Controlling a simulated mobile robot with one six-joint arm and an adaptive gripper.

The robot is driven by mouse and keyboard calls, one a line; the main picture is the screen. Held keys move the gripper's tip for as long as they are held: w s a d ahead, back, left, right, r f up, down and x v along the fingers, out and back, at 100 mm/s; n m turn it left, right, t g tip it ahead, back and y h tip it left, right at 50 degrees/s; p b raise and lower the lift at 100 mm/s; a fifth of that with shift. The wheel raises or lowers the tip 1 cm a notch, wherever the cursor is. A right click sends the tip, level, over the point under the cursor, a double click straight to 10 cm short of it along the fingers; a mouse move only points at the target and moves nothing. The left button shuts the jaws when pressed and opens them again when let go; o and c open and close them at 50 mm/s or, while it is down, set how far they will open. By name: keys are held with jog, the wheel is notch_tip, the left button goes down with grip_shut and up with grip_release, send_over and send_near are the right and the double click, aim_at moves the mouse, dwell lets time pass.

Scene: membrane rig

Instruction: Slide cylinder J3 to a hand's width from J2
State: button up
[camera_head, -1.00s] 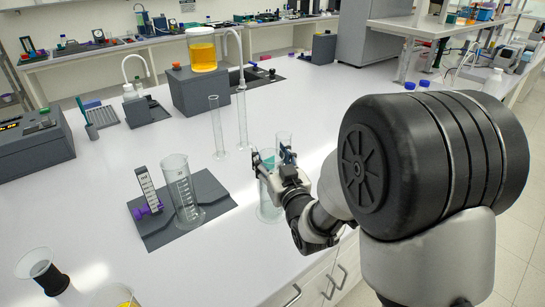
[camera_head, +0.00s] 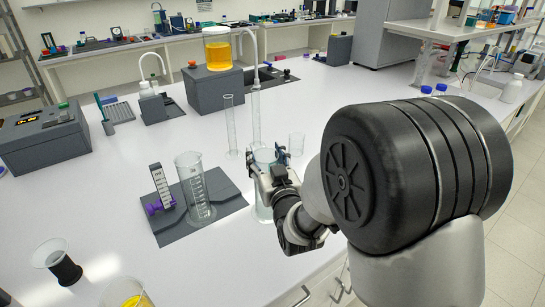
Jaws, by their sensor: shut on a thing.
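A clear cylinder (camera_head: 262,208) stands upright near the table's front edge, just right of a dark grey mat (camera_head: 222,214). My gripper (camera_head: 267,163) is shut on this cylinder near its top; the fingers and wrist hide part of it. A taller-looking graduated cylinder (camera_head: 195,190) stands upright on the mat to the left, with a clear gap of table between the two. No J2 or J3 label is readable on either, so I cannot tell the names for certain.
A scale block (camera_head: 161,186) with a purple part stands on the mat. Slim glass tubes (camera_head: 231,125) and a small beaker (camera_head: 297,144) stand behind my gripper. A grey block (camera_head: 212,92) bears an orange-filled jar (camera_head: 217,50). A yellow-filled beaker (camera_head: 128,296) is front left.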

jog(key=shift+a, duration=0.6)
jog(key=a, duration=0.3)
jog(key=shift+a, duration=0.2)
dwell(0.4)
jog(key=o, duration=1.3)
jog(key=shift+o, duration=0.2)
